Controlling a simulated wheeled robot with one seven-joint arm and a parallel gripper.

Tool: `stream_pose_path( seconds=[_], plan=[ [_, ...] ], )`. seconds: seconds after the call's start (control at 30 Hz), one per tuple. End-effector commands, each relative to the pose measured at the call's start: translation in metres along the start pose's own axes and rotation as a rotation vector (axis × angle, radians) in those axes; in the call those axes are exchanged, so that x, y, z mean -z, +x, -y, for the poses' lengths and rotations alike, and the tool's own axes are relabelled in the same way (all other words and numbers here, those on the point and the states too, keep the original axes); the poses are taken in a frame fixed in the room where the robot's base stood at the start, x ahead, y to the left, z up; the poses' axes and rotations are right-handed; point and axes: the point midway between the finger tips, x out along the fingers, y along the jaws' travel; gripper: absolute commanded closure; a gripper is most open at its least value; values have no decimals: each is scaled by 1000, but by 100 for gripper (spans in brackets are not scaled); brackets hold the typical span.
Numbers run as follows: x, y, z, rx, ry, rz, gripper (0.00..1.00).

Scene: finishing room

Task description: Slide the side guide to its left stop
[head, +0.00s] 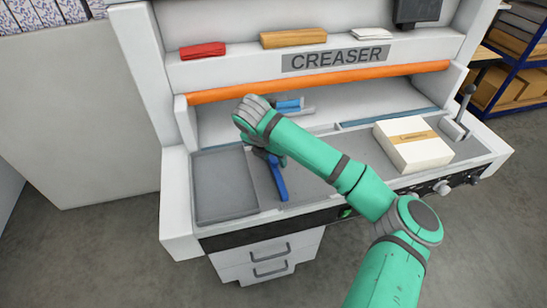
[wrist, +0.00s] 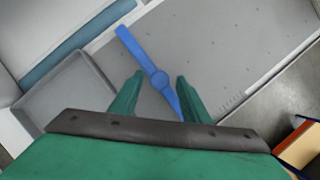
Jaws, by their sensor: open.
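The side guide is a blue bar with a round knob (wrist: 160,80), lying across the grey bed of the creaser (wrist: 215,55). In the head view its front part (head: 278,180) shows just right of the grey tray, and my arm hides the rest. My gripper (wrist: 157,94) is open, with one finger on each side of the bar near the knob. I cannot tell whether either finger touches it. In the head view my gripper (head: 268,153) is mostly hidden under my wrist.
A grey shallow tray (head: 225,207) lies left of the guide. A white stack with a tan band (head: 413,153) stands on the bed at right. An orange roller (head: 330,80) spans the back. A small blue and grey piece (head: 289,104) shows behind my wrist.

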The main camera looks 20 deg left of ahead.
Motion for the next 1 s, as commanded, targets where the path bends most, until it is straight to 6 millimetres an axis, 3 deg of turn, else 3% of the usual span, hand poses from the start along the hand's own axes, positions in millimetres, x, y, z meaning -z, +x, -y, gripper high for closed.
stream_pose_path(
  seconds=[0.27, 0.47, 0.63, 0.9, 1.0],
  plan=[
    [0, 1, 0, 0, 0, 0, 57],
    [0, 1, 0, 0, 0, 0, 100],
    [2, 1, -3, 0, -2, -1, 100],
    [16, -5, -30, -5, -4, -2, 100],
    [17, -5, -31, -5, -6, -3, 100]
  ],
)
